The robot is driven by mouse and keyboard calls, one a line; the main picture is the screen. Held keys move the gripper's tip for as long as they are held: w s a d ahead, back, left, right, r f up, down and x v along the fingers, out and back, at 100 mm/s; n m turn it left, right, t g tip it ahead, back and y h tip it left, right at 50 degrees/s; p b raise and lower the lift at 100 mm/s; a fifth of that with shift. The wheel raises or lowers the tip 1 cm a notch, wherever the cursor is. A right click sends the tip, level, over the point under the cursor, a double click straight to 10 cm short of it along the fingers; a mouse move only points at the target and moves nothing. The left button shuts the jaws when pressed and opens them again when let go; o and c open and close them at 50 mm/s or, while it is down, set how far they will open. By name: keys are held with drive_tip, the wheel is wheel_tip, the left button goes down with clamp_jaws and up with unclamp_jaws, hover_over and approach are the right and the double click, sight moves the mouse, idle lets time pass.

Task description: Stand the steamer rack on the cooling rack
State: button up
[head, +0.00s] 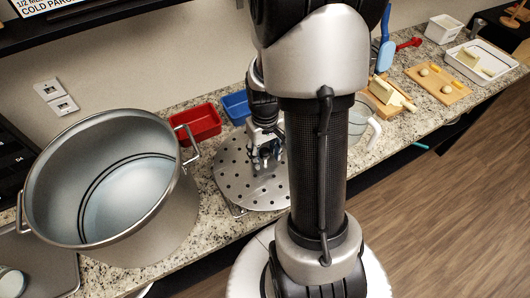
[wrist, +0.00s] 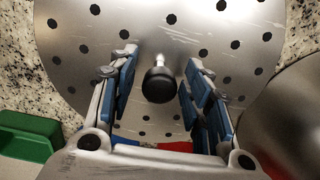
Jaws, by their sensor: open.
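The steamer rack (head: 240,178) is a round grey metal plate with holes. It lies on the counter just right of the big pot in the head view. In the wrist view the plate (wrist: 95,50) fills most of the picture, with a black knob (wrist: 160,85) on a short metal stem at its middle. My gripper (head: 264,162) is over the plate, pointing down. In the wrist view its open fingers (wrist: 160,62) stand either side of the knob, with gaps showing. A small metal piece (head: 237,210) shows under the plate's front edge; I cannot tell whether it is the cooling rack.
The large stockpot (head: 178,215) stands close on the left. A red tray (head: 196,123) and a blue tray (head: 236,106) sit behind the plate. A clear jug (head: 372,130) and boards (head: 438,84) are to the right. A green container (wrist: 28,136) shows in the wrist view.

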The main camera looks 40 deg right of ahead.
wheel_tip(320, 180, up, 12)
drive_tip(key=p, duration=0.4)
drive_tip(key=s+a+r+n+t, duration=0.1)
drive_tip(key=s+a+r+t, duration=0.1)
drive_tip(key=s+a+r, duration=0.3)
drive_tip(key=s+a+r+n+t, duration=0.1)
drive_tip(key=s+a+r, duration=0.3)
drive_tip(key=a+r, duration=0.5)
drive_tip(key=a+t, duration=0.1)
drive_tip(key=a, duration=0.3)
drive_tip(key=shift+s+r+n+t, duration=0.25)
drive_tip(key=shift+s+n+t, duration=0.05)
drive_tip(key=shift+s, duration=0.1)
drive_tip(key=shift+f, duration=0.15)
drive_tip(key=shift+a, duration=0.1)
